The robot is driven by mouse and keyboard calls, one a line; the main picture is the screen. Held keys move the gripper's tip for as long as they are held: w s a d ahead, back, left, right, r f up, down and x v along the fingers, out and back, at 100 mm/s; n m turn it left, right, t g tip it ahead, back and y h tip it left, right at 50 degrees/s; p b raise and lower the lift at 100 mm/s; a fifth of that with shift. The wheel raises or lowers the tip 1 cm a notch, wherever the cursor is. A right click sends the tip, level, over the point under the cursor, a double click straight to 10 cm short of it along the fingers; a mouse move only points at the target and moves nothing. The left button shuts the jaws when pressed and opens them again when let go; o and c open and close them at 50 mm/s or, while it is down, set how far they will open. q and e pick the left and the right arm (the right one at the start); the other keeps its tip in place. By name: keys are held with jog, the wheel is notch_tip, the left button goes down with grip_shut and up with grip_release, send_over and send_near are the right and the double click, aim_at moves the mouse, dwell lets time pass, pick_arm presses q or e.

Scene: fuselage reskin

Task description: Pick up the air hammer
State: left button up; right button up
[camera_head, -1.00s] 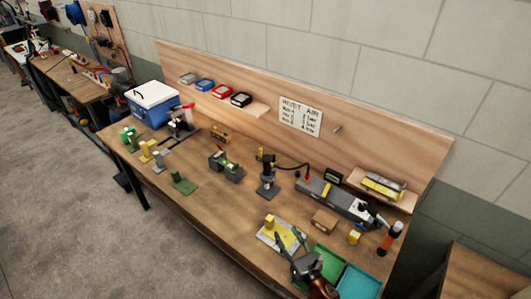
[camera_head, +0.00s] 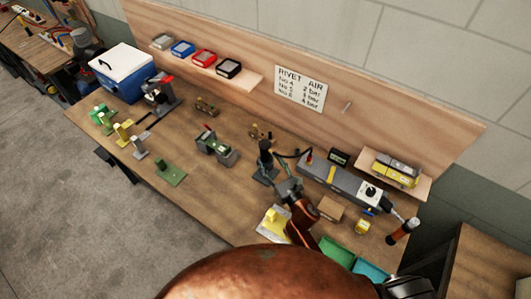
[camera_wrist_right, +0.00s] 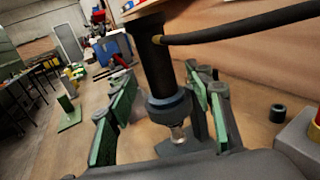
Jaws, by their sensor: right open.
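The air hammer (camera_head: 265,148) stands upright in a dark stand (camera_head: 262,176) near the middle of the bench, with a black hose leaving its top. My right gripper (camera_head: 278,172) is at it, coming from the front right. In the right wrist view the hammer (camera_wrist_right: 158,62) is a dark cylinder with a blue-grey collar and a bright metal tip, pointing down. The open green-padded fingers of my right gripper (camera_wrist_right: 165,95) stand on either side of it, with gaps visible. The hose (camera_wrist_right: 245,26) runs off to the right. My left gripper is not in view.
A long grey box (camera_head: 342,183) lies right of the stand, with a brown block (camera_head: 331,208) in front. A green tray (camera_head: 337,252) is at the front right.

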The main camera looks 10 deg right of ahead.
aim_at(267, 158)
jog(key=x, duration=0.3)
jog(key=shift+w+p, duration=0.15)
jog(key=shift+p, duration=0.15)
jog(key=shift+w+a+r, duration=0.1)
jog(key=shift+a+r, duration=0.05)
jog(key=shift+w, duration=0.2)
jog(key=shift+c, duration=0.7)
jog(key=c, duration=1.1)
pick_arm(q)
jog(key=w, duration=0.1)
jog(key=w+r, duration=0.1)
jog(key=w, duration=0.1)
pick_arm(e)
jog(key=shift+r, duration=0.1)
grip_shut()
